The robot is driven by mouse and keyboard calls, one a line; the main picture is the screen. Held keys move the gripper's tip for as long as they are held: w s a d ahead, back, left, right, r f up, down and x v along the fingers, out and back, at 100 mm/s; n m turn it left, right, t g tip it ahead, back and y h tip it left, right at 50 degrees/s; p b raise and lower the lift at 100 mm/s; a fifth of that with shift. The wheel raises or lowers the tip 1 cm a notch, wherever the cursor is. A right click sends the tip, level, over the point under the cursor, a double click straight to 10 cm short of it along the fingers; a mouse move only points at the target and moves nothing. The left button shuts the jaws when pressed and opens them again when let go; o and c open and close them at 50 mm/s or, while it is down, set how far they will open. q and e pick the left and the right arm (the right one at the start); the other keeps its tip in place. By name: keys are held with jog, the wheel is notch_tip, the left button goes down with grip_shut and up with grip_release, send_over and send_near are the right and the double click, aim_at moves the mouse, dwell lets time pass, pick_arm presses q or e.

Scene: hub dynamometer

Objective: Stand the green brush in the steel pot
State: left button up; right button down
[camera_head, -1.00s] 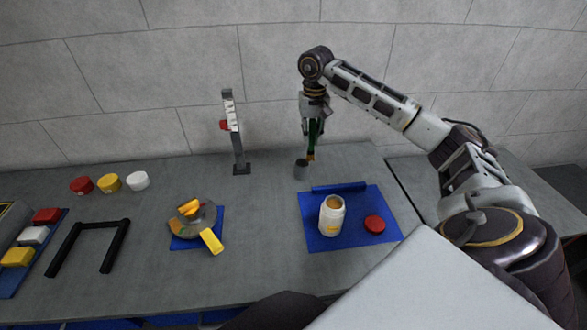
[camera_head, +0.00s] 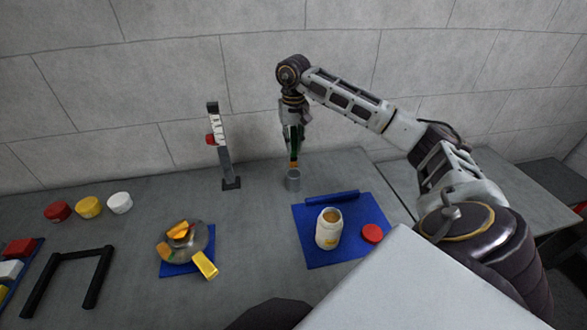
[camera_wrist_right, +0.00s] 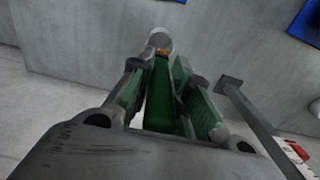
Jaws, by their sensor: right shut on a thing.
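The green brush (camera_wrist_right: 160,95) is held in my right gripper (camera_head: 293,140), which is shut on its handle. In the head view the brush hangs roughly upright, with its orange lower end (camera_head: 293,165) just above or at the mouth of the steel pot (camera_head: 293,182). I cannot tell whether the tip is inside the rim. The small grey pot stands on the table behind the blue mat. In the right wrist view the pot (camera_wrist_right: 160,38) shows beyond the brush's far end. My left gripper is out of view.
A stand with a red slider (camera_head: 224,150) rises left of the pot. A blue mat (camera_head: 318,255) in front bears a white jar (camera_head: 329,229), a red lid (camera_head: 372,234) and a blue bar (camera_head: 332,197). A metal bowl (camera_head: 196,240) and coloured caps lie further left.

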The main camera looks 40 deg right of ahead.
aim_at(294, 156)
notch_tip(294, 156, down, 5)
jog(key=shift+f, duration=2.3)
jog(key=c, duration=1.3)
grip_release()
jog(key=shift+c, duration=0.2)
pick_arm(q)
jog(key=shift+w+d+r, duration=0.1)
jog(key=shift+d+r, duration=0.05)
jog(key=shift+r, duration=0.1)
pick_arm(e)
jog(key=shift+r, duration=0.2)
